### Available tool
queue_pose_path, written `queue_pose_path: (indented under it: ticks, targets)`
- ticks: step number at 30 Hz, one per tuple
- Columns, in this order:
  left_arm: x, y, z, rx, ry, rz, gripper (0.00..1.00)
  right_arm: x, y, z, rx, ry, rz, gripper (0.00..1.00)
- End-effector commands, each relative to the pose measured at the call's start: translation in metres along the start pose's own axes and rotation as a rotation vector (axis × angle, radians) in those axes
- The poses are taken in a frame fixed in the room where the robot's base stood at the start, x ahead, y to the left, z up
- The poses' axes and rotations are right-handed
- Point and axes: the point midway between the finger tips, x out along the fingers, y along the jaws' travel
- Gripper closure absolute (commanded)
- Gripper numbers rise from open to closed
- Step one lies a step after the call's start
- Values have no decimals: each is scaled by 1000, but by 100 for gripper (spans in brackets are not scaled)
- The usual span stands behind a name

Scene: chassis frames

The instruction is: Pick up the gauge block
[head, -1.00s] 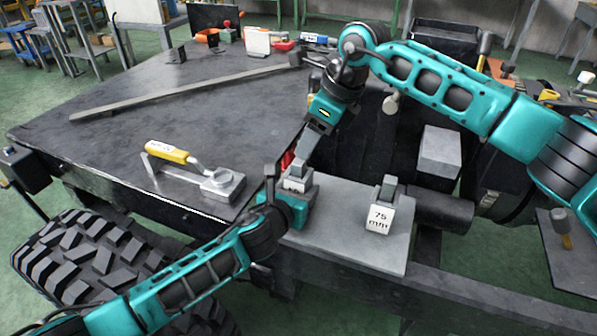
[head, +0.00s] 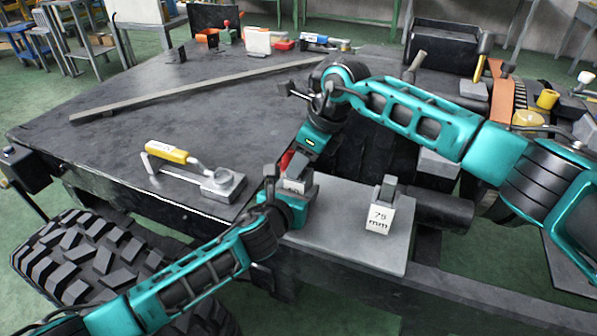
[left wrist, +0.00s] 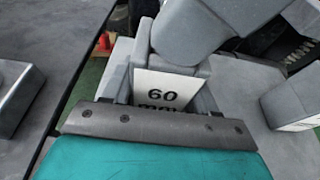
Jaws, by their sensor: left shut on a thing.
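A grey gauge block (head: 293,187) with a white label stands on a grey plate (head: 340,244). The left wrist view shows its label reading "60" (left wrist: 165,92). My left gripper (head: 283,197) is shut on this block, low at its sides. My right gripper (head: 300,164) points down from above, with its fingers at the block's top. Its fingertips are partly hidden, so I cannot tell whether they are open or touching it. A second gauge block (head: 380,218), labelled "75 mm", stands on the plate to the right, clear of both grippers.
A clamp-like tool (head: 190,172) with a yellow handle lies on the dark table (head: 150,125) to the left. A long grey bar (head: 190,92) lies across the table's back. A large tyre (head: 85,255) stands at lower left. The table's middle is clear.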

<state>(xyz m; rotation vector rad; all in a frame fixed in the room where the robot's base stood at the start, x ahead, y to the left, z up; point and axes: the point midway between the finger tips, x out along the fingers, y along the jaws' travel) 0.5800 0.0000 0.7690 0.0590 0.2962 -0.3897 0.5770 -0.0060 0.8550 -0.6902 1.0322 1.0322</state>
Motion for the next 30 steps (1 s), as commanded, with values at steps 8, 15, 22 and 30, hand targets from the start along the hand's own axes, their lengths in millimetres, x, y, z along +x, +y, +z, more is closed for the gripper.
queue_pose_path:
  ticks: [8, 15, 22, 30]
  targets:
    - [0, 0, 0, 0, 1, 1, 78, 0, 0, 0, 0, 0, 0, 88]
    - [0, 0, 0, 0, 1, 1, 78, -1, 0, 0, 0, -1, 0, 100]
    - [0, 0, 0, 0, 1, 1, 78, -4, -1, 2, 0, -2, -1, 100]
    - [0, 0, -1, 0, 2, 1, 78, -46, -1, 20, -2, -5, -4, 100]
